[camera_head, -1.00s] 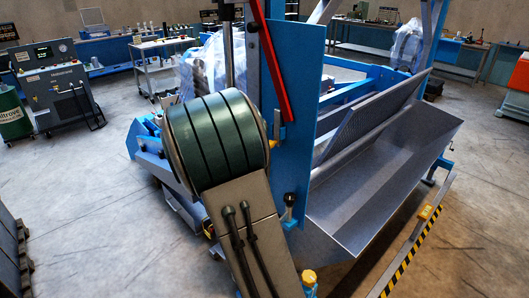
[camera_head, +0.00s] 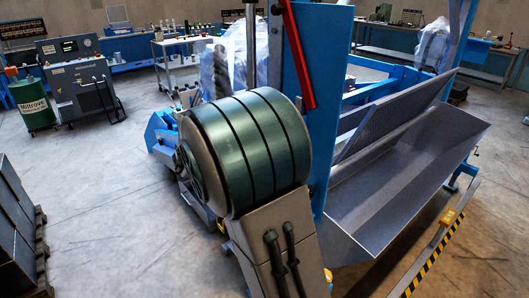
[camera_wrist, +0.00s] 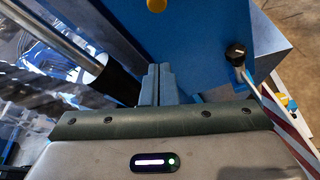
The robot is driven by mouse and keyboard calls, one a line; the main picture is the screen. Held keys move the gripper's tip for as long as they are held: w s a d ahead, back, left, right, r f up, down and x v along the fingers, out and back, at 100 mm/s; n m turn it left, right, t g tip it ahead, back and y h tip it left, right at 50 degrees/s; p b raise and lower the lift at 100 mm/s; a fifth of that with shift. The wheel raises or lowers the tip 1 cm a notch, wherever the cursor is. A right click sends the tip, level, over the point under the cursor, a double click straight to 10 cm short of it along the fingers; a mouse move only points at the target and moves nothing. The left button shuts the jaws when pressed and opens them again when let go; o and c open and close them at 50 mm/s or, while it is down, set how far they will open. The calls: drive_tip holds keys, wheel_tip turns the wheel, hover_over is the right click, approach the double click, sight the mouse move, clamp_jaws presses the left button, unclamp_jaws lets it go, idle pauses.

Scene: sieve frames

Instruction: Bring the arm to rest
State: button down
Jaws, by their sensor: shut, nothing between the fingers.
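My arm's large dark green ribbed joint (camera_head: 246,152) fills the middle of the head view, with a grey link below it. My gripper (camera_wrist: 157,70) shows in the wrist view with its two grey fingers together and nothing between them. The fingers point at a blue panel (camera_wrist: 205,48), close in front; I cannot tell whether they touch it. A black cylinder end on a silver rod (camera_wrist: 55,42) is just left of the fingers. My gripper is hidden in the head view.
The blue machine's panel (camera_head: 326,85) stands beside my arm, with a grey trough (camera_head: 420,175) to its right and a yellow-black striped rail (camera_head: 423,268) in front. Dark stacked blocks (camera_head: 15,225) stand at left. The floor (camera_head: 100,190) between is clear.

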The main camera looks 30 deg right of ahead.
drive_tip(key=shift+a, duration=0.25)
drive_tip(key=shift+s, duration=0.1)
drive_tip(key=s+f+m+g+y, duration=0.25)
drive_tip(key=s+m, duration=0.25)
drive_tip(key=s, duration=0.3)
drive_tip(key=s+a+f+m+y, duration=0.1)
drive_tip(key=s+a+m+y, duration=0.4)
drive_tip(key=s, duration=0.4)
drive_tip(key=s+a+f+m+y, duration=0.2)
drive_tip(key=s+a+m+y, duration=0.4)
drive_tip(key=s, duration=0.3)
drive_tip(key=shift+a+m, duration=0.3)
drive_tip(key=shift+a, duration=0.55)
drive_tip(key=shift+a, duration=0.1)
